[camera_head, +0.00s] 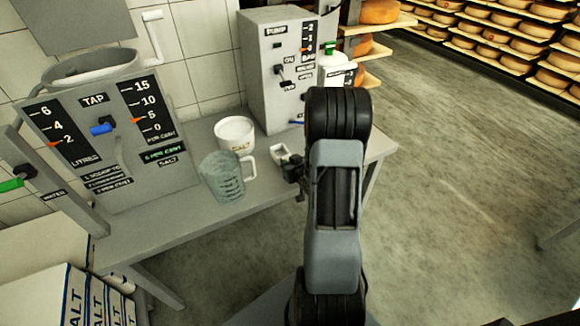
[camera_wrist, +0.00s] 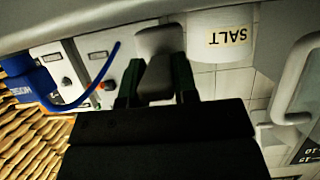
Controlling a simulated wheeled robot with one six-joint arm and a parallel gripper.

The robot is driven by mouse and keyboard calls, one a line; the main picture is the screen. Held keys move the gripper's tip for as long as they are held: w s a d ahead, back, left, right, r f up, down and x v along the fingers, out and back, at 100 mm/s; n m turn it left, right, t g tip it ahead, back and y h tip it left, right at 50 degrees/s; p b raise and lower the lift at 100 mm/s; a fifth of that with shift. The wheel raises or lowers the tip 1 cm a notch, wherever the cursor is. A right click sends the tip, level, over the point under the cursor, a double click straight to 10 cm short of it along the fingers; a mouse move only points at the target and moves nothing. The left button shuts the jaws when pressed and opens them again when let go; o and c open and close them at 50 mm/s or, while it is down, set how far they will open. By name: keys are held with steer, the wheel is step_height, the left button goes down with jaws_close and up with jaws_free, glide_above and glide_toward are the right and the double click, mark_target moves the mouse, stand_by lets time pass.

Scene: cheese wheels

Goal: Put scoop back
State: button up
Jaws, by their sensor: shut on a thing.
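My gripper (camera_head: 292,167) is shut on the small pale scoop (camera_head: 280,152), held just right of the salt tub and the jug. In the wrist view the scoop (camera_wrist: 158,42) shows grey between the two dark fingers of my gripper (camera_wrist: 156,80). The white tub (camera_head: 235,134) labelled SALT stands on the grey bench behind the jug, left of the scoop. It also shows in the wrist view (camera_wrist: 222,52), upside down and apart from the scoop. Whether the scoop holds salt cannot be told.
A clear measuring jug (camera_head: 222,180) with a white handle stands in front of the tub. The tap panel (camera_head: 100,140) is at the left, and a grey pump box (camera_head: 268,75) is behind. The bench (camera_head: 160,222) is bare at its front edge. Cheese shelves (camera_head: 500,35) are far right.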

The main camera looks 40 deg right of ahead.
steer(key=shift+f, duration=0.4)
steer(key=shift+f, duration=0.2)
steer(key=o, duration=0.9)
steer(key=shift+r, duration=0.1)
steer(key=shift+r, duration=0.2)
steer(key=p+v, duration=1)
steer(key=v, duration=0.1)
steer(key=shift+s+r, duration=0.15)
steer(key=shift+s, duration=0.25)
